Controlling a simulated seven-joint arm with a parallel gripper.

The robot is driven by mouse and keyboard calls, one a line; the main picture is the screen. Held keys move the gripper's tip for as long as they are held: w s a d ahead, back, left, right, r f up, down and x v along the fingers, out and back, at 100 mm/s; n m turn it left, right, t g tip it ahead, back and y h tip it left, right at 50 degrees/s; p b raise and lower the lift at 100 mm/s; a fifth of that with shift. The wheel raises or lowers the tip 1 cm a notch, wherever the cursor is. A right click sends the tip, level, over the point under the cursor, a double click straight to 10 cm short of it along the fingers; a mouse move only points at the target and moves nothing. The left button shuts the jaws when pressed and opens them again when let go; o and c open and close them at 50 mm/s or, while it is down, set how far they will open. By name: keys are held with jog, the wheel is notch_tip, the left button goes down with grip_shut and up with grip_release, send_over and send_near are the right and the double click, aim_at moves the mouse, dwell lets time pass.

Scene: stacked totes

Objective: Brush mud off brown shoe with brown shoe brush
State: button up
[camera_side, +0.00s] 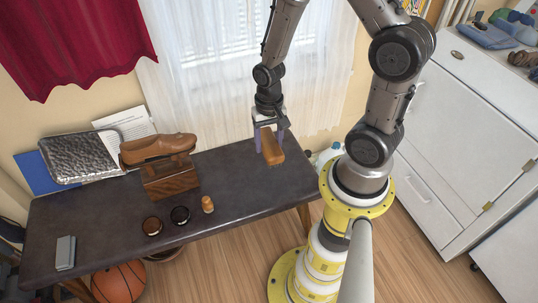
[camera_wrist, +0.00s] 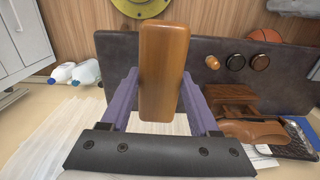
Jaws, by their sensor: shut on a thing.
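The brown shoe (camera_side: 158,147) rests on top of a dark wooden shoe box (camera_side: 171,180) on the left half of the table; it also shows at the lower right in the wrist view (camera_wrist: 252,132). Mud on it is too small to tell. The brown shoe brush (camera_side: 272,150) has a smooth wooden back, which fills the middle of the wrist view (camera_wrist: 163,72). My gripper (camera_side: 268,132) is shut on the brush, with its purple fingers on either side. It holds the brush over the table's right end, well apart from the shoe. The bristles are hidden.
On the dark table (camera_side: 110,210) stand two round tins (camera_side: 152,226) (camera_side: 180,215) and a small orange-brown bottle (camera_side: 208,204). A grey block (camera_side: 65,252) is at the left end and a metallic tray (camera_side: 80,158) at the back left. The table between brush and shoe box is clear.

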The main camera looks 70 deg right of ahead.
aim_at(269, 141)
notch_tip(269, 141, up, 4)
jog(key=shift+r, duration=0.2)
jog(key=w+d+n+t+y, duration=0.1)
jog(key=w+d, duration=0.1)
jog(key=w, duration=1.4)
jog(key=w+d, duration=0.2)
jog(key=w, duration=1.5)
jog(key=shift+w+a+f, duration=0.15)
jog(key=shift+a+f, duration=0.05)
jog(key=shift+f, duration=1.75)
jog(key=shift+w+a+f, duration=0.15)
jog(key=shift+w+f, duration=0.05)
jog(key=shift+f, duration=1.75)
jog(key=shift+w+a+f, duration=0.15)
jog(key=shift+a+f, duration=0.05)
jog(key=shift+f, duration=1.75)
jog(key=shift+a+f, duration=0.1)
jog(key=shift+f, duration=0.6)
jog(key=shift+w, duration=0.1)
jog(key=shift+w+d, duration=0.45)
jog(key=shift+w, duration=0.05)
jog(key=shift+s+a, duration=0.1)
